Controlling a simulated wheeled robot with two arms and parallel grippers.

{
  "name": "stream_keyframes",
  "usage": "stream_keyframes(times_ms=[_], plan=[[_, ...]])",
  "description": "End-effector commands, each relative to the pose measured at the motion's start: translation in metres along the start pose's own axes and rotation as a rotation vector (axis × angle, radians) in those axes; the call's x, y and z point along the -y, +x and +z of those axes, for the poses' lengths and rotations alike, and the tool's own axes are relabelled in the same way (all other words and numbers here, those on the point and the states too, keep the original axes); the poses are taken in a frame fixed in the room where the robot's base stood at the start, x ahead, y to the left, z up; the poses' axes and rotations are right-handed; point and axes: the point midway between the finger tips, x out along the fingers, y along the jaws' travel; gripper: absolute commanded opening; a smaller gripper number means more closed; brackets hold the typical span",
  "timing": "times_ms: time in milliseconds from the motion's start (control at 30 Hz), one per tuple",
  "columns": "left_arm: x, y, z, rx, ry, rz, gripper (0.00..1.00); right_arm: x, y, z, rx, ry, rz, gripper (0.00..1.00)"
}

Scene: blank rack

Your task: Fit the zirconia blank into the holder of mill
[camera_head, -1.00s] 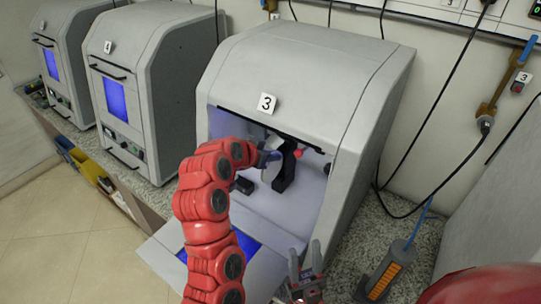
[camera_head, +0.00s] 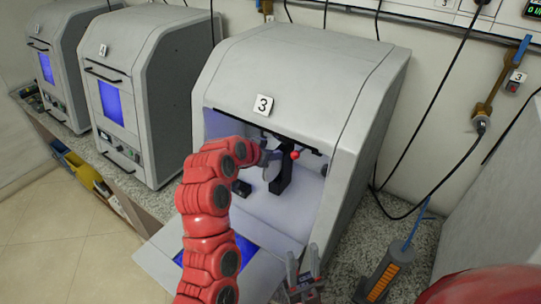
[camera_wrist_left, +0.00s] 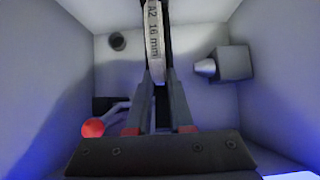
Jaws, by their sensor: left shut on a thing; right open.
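The zirconia blank (camera_wrist_left: 155,42) is a thin whitish disc, seen edge-on in the left wrist view, with "A2 16 mm" on its rim. My left gripper (camera_wrist_left: 160,80) is shut on its near edge, inside the open mill 3 (camera_head: 297,75). In the head view the blank (camera_head: 271,170) stands upright beside the black holder (camera_head: 284,176), by my left gripper (camera_head: 268,156). Dark parts flank the blank's far end in the wrist view; I cannot tell whether it is seated. A red knob (camera_head: 295,154) is by the holder. My right gripper (camera_head: 303,275) is open and empty, low in front.
The mill's chamber walls and roof edge enclose my left gripper. A grey block with a nozzle (camera_wrist_left: 228,64) juts from the chamber's right side. The lowered door (camera_head: 160,262) lies in front. An orange-and-grey device (camera_head: 384,276) stands on the counter at right.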

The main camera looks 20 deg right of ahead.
Motion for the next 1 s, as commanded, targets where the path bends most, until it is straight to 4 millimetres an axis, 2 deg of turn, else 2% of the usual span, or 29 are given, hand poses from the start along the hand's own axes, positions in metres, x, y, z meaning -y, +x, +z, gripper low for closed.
stream_keyframes(times_ms=[267, 300, 467, 800, 1000], plan=[[-0.001, 0.007, -0.003, 0.000, 0.001, 0.002, 0.00, 0.000, -0.001, 0.000, 0.000, 0.000, 0.000, 0.43], [-0.001, 0.007, -0.003, 0.000, 0.001, 0.002, 0.25, 0.000, -0.001, 0.000, 0.000, 0.000, 0.000, 0.43], [0.000, 0.006, -0.003, 0.000, 0.001, 0.001, 0.54, 0.000, -0.001, 0.000, 0.000, 0.000, 0.000, 0.43], [0.000, 0.005, -0.002, 0.000, 0.000, 0.000, 0.55, 0.000, -0.001, 0.000, 0.000, 0.000, 0.000, 0.43], [0.000, -0.009, 0.001, -0.003, -0.001, -0.001, 0.55, 0.000, 0.003, -0.001, 0.000, 0.000, 0.000, 0.43]])
